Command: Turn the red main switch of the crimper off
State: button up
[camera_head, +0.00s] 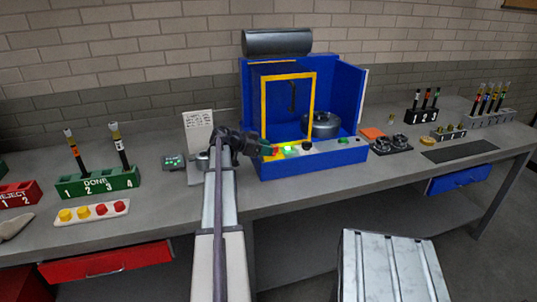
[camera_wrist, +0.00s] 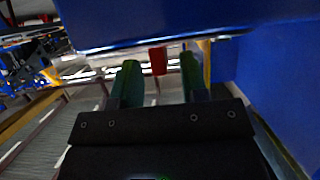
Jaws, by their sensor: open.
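The crimper (camera_head: 300,167) is a blue machine with a yellow frame, standing on the grey bench. In the wrist view my gripper (camera_wrist: 160,78) is open, with two green fingers apart. The red switch (camera_wrist: 157,60) shows in the gap between the fingertips, closer to the left-right middle than to either finger. I cannot tell whether either finger touches it. The switch's position is not clear.
The panel carries a lit green button (camera_head: 290,150), a black knob (camera_head: 308,145) and another green button (camera_head: 343,141). A small meter (camera_head: 173,162) lies left of my arm. A green DONE rack (camera_head: 97,183) stands further left. A metal box (camera_head: 392,268) is in front of the bench.

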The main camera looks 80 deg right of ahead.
jog(key=shift+s+d+f, duration=0.25)
jog(key=shift+s+d, duration=0.05)
jog(key=shift+s, duration=0.2)
jog(key=c, duration=0.6)
